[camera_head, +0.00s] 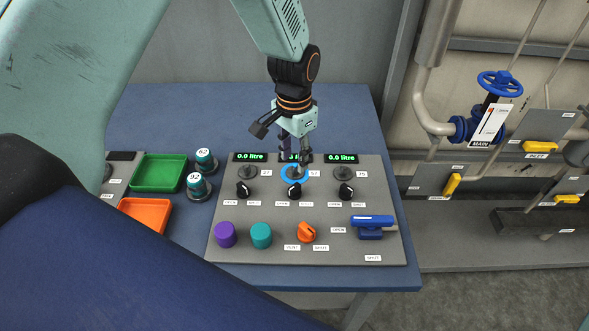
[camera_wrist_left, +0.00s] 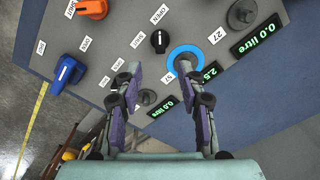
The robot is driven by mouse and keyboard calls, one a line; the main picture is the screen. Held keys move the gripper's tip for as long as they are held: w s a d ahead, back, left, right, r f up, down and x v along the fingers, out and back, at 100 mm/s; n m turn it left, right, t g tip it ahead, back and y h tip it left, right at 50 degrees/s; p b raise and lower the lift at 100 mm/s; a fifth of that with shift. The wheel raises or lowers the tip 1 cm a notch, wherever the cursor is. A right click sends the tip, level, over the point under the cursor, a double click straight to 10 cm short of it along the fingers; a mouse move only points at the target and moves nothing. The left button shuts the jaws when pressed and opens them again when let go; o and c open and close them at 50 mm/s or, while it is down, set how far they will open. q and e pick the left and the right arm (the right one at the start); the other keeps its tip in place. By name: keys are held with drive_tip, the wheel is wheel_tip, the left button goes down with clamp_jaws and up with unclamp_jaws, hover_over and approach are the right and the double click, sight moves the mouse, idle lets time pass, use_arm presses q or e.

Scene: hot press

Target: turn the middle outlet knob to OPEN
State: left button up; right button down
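The middle outlet knob (camera_head: 294,190) is a small black knob with a white mark, in the middle of the grey panel (camera_head: 340,260). It shows near the top of the left wrist view (camera_wrist_left: 160,41), between two small labels. I cannot tell for sure which label its mark points at. A blue ring (camera_head: 284,178) lies around the grey post just behind it. My left gripper (camera_head: 296,160) points down over the back of the panel, above the ring and behind the knob. In the left wrist view its fingers (camera_wrist_left: 158,72) are apart with nothing between them. My right gripper is not in view.
Similar black knobs stand left (camera_head: 243,190) and right (camera_head: 346,192). An orange knob (camera_head: 306,232), a blue lever (camera_head: 371,222), and purple (camera_head: 225,235) and teal (camera_head: 261,236) buttons sit in front. Green (camera_head: 160,173) and orange (camera_head: 146,214) trays and two numbered weights are at left.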

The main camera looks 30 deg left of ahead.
use_arm(q)
drive_tip(key=shift+r, duration=1)
drive_tip(key=shift+d, duration=0.1)
